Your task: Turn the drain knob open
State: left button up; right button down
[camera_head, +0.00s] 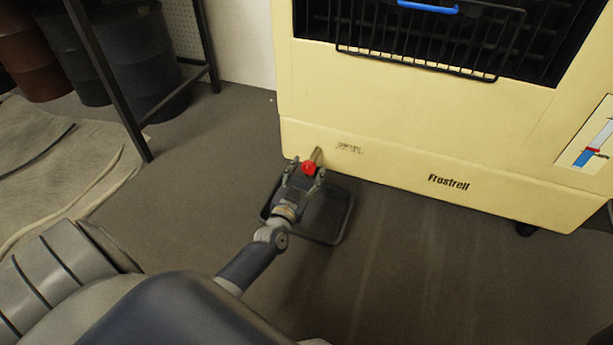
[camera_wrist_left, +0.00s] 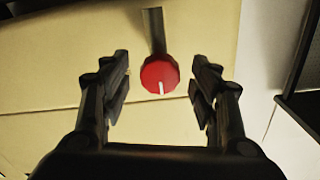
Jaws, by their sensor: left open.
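The drain knob (camera_head: 308,168) is a round red knob low on the front of the cream machine, near its left corner. In the left wrist view the red knob (camera_wrist_left: 160,74) shows a white mark pointing down in the picture, and a dark metal strip or pipe runs up from it. My left gripper (camera_head: 305,172) is at the knob. In the wrist view its two fingers (camera_wrist_left: 162,75) stand open, one on each side of the knob, with a gap on both sides. My right gripper is not in view.
The cream machine (camera_head: 400,120) marked "Frostrell" has an open bay with a black wire rack (camera_head: 430,45). A dark tray (camera_head: 335,228) lies on the floor under my left gripper. Dark barrels (camera_head: 135,50) and a black metal frame (camera_head: 115,90) stand at left.

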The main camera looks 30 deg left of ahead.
pick_arm(q)
jog(key=shift+w+a, duration=0.1)
jog(key=shift+w, duration=0.1)
jog(key=c, duration=1.1)
jog(key=shift+o, duration=0.2)
